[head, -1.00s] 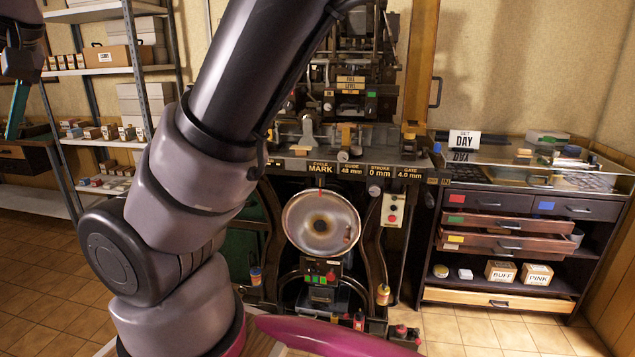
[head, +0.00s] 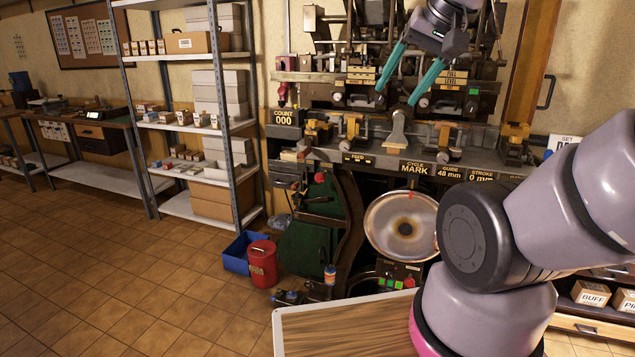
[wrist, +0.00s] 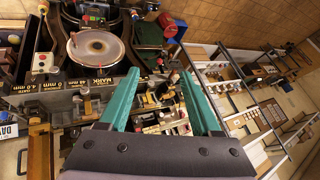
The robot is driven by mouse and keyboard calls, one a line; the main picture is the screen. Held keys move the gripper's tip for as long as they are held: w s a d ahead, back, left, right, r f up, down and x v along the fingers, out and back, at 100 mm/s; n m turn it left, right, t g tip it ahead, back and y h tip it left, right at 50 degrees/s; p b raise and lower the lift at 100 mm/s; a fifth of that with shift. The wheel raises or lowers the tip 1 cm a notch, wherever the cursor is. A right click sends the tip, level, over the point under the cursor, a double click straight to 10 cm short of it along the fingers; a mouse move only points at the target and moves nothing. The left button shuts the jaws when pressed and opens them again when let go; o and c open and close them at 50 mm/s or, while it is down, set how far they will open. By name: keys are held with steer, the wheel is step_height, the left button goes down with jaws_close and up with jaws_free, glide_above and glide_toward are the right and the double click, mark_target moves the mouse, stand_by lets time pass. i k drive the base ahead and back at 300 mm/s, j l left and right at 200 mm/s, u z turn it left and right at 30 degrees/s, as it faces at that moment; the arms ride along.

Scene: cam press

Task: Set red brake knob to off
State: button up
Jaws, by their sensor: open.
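A small red knob (head: 319,177) shows on the left side of the press, at the upper edge of its dark green panel (head: 310,235). I take it for the brake knob, but its label and setting are too small to read. My gripper (head: 397,96) has two teal fingers spread apart with nothing between them. It is up in front of the press's upper part, above and right of the red knob. In the wrist view my open gripper (wrist: 160,74) points over the press bench.
The press's round metal disc (head: 402,226) is below my gripper. A red canister (head: 262,264) and a blue bin (head: 241,252) stand on the floor to the left. Shelving (head: 236,130) with boxes stands behind them. The tiled floor at the left is clear.

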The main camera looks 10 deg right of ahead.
mark_target(319, 177)
steer(key=i+l+u, duration=0.1)
steer(key=i+l, duration=0.15)
steer(key=i, duration=0.2)
steer(key=i+l+u, duration=0.1)
steer(key=i+l, duration=0.25)
steer(key=i, duration=0.05)
